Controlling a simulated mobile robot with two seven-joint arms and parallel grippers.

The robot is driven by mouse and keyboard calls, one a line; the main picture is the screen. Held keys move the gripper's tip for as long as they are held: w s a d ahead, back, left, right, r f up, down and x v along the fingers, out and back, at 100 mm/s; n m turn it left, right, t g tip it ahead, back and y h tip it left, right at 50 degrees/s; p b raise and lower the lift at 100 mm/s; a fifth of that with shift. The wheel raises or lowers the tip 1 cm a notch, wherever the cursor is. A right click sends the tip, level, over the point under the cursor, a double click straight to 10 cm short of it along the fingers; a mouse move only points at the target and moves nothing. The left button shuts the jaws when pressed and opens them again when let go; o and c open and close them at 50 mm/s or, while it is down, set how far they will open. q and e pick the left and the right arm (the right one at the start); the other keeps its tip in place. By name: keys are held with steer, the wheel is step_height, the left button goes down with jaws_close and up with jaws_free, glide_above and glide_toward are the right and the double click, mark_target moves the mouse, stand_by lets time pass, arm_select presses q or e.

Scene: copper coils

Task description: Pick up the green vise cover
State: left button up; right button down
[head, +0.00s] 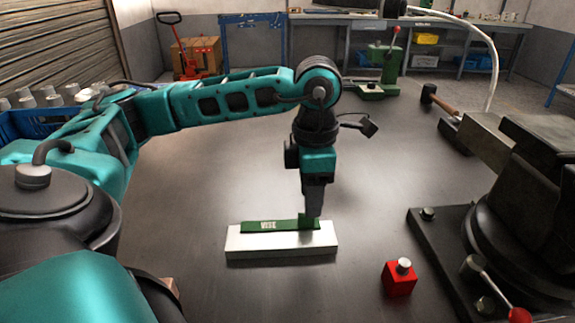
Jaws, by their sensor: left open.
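The green vise cover (270,226) is a long flat strip with a small label and a raised end at its right. It lies on a white block (283,243) on the dark table. My left arm comes in from the left. My left gripper (313,212) points down at the raised right end of the cover. It is open, with its fingertips at that raised end; whether they touch it I cannot tell. My right gripper is not in view.
A red block with a metal knob (398,279) stands right of the white block. A large dark vise (530,190) fills the right side. A hammer (440,101) and a green press (384,70) are at the back. The middle of the table (220,180) is clear.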

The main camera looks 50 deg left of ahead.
mark_target(280, 224)
arm_select(q)
step_height(280, 224, down, 4)
steer(key=shift+w+f+b, duration=0.1)
steer(key=shift+f+b, duration=0.1)
steer(key=shift+b, duration=0.1)
steer(key=shift+c, duration=0.2)
jaws_close()
